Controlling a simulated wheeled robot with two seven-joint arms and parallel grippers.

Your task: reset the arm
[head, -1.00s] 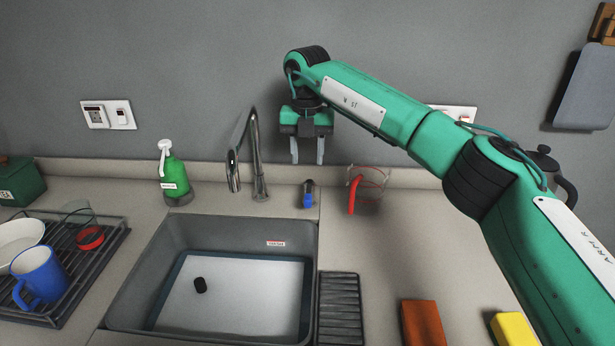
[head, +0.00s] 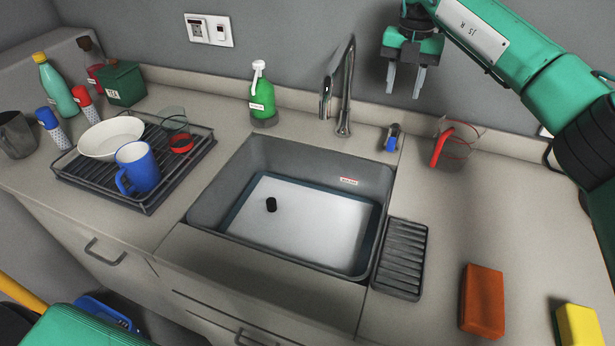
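My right gripper (head: 405,80) hangs from the green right arm (head: 520,45) at the upper right of the head view. Its two grey fingers point down and stand apart with nothing between them. It is above the counter behind the sink, to the right of the faucet (head: 343,95). A green part of my own body shows at the lower left edge. My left gripper is not in the picture.
The sink (head: 225,180) is in the middle. The dish rack (head: 190,172) on the left holds a white bowl (head: 108,137) and a blue mug (head: 138,168). A soap bottle (head: 262,93), brown block (head: 482,300) and yellow sponge (head: 578,326) stand on the counter. The right counter is mostly clear.

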